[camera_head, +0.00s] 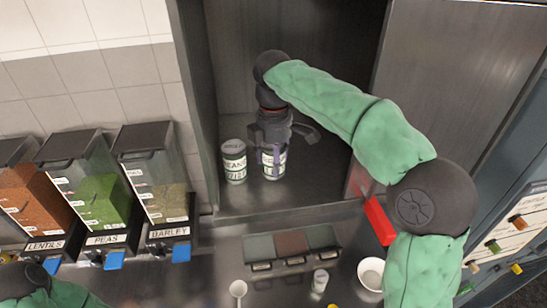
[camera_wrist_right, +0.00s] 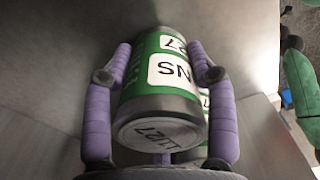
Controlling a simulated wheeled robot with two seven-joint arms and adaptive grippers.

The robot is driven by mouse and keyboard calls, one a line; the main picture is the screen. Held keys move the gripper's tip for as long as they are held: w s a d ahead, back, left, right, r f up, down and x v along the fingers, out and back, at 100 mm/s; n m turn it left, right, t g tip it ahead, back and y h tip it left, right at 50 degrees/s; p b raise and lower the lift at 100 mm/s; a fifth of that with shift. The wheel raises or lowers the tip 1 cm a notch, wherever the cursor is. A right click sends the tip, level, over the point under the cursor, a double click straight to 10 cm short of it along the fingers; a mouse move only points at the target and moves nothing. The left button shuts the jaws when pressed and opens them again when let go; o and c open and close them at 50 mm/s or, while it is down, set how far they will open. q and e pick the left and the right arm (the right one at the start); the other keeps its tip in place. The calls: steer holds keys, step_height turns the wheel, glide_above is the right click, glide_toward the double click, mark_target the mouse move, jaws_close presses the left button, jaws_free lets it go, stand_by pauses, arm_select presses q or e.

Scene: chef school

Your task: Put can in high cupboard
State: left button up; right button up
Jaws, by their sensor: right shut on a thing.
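My right gripper (camera_head: 272,146) is inside the open cupboard (camera_head: 318,182), shut on a green and white can (camera_head: 274,166). The wrist view shows this can (camera_wrist_right: 160,75) between the purple fingers of the gripper (camera_wrist_right: 162,85), with a metal end and partly visible lettering. The can looks upright on or just above the cupboard floor; I cannot tell if it touches. A second, similar can (camera_head: 233,163) stands upright just to its left, and part of a can (camera_wrist_right: 206,145) shows behind the held one. My left gripper is out of view; only part of the left arm shows.
Dispensers of lentils (camera_head: 35,195), peas (camera_head: 100,195) and barley (camera_head: 160,190) hang left of the cupboard. Below are a compartmented holder (camera_head: 292,247), a small white jar (camera_head: 320,280), a white bowl (camera_head: 371,273) and a red object (camera_head: 379,221). Free cupboard floor lies right of the cans.

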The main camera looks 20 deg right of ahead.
steer(key=shift+f, duration=0.1)
steer(key=o, duration=1.4)
steer(key=shift+o, duration=0.2)
steer(key=shift+r, duration=3.9)
